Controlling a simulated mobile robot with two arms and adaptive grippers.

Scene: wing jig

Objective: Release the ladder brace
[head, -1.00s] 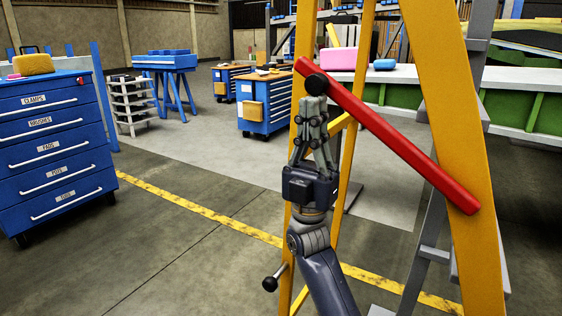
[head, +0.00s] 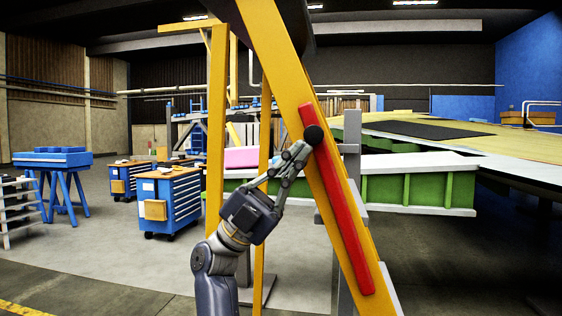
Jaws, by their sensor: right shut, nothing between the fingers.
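The red ladder brace (head: 342,205) lies along the right yellow rail of the ladder (head: 279,62), slanting down to the right with it. A round black knob (head: 314,135) sits near the brace's upper end. My right gripper (head: 301,152) is shut, its fingertips at the lower left of the knob, touching it or very close. Nothing shows between the fingers. The left yellow rail (head: 215,130) stands apart from the brace, with no brace across the gap. My left gripper is not in view.
Behind the ladder is a long green and white bench structure (head: 420,188). Blue tool carts (head: 172,203) and a blue trestle stand (head: 62,160) are at the left. The floor at the lower left is clear.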

